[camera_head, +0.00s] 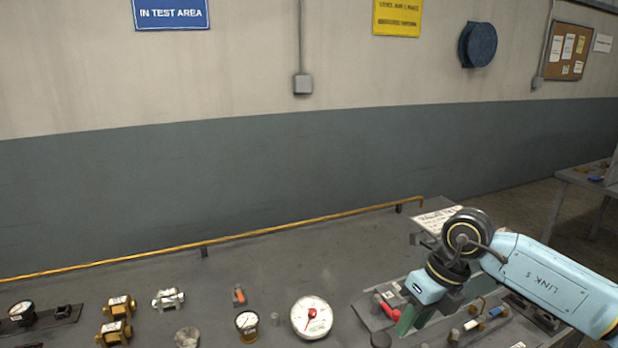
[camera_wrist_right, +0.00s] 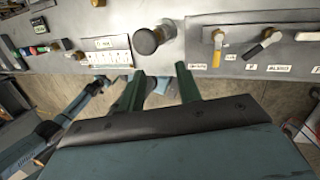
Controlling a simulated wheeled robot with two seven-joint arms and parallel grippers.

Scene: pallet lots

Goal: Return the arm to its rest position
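My right arm (camera_head: 545,280) comes in from the right, its light blue links bent over the right part of the grey bench. My right gripper (camera_head: 408,322) points down at the bench panel beside a red handle (camera_head: 389,307). In the right wrist view its two green fingers (camera_wrist_right: 158,86) stand apart with nothing held between them. A dark round knob (camera_wrist_right: 147,42) lies just beyond the fingertips in that view. The head view does not show whether the fingers touch the panel. My left gripper is in neither view.
The bench (camera_head: 290,254) carries a white dial gauge (camera_head: 311,318), a smaller gauge (camera_head: 247,323), brass fittings (camera_head: 117,308) and a silver fitting (camera_head: 168,298). A yellow rail (camera_head: 250,233) runs along its back edge. Levers (camera_wrist_right: 263,44) stand on the panel. The bench's back middle is clear.

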